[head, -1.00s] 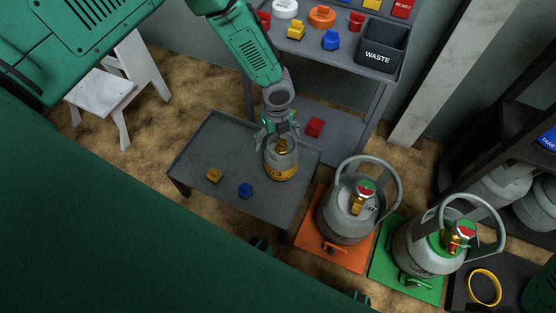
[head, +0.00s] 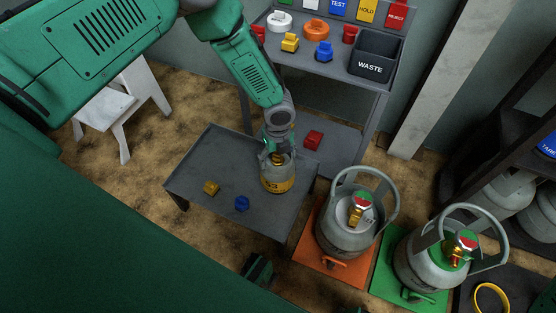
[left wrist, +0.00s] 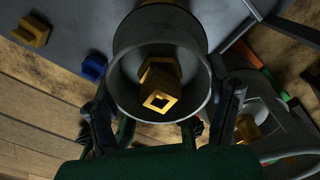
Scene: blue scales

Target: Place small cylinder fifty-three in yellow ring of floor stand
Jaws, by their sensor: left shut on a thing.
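The small grey cylinder (head: 279,169) with a yellow band marked 53 stands upright on the low grey table. My left gripper (head: 276,152) is above it, with its fingers shut on its top collar. In the left wrist view the collar (left wrist: 121,78) fills the middle around a brass valve (left wrist: 160,88), with my left fingers (left wrist: 163,118) on either side. The yellow ring (head: 491,298) lies on the dark floor stand (head: 465,297) at the lower right, partly cut off by the frame. My right gripper is not in view.
The low table (head: 215,155) also holds a yellow piece (head: 211,188) and a blue piece (head: 242,203). Two larger cylinders stand on an orange base (head: 318,262) and a green base (head: 388,275), between the table and the ring. A shelf with a WASTE bin (head: 376,55) stands behind.

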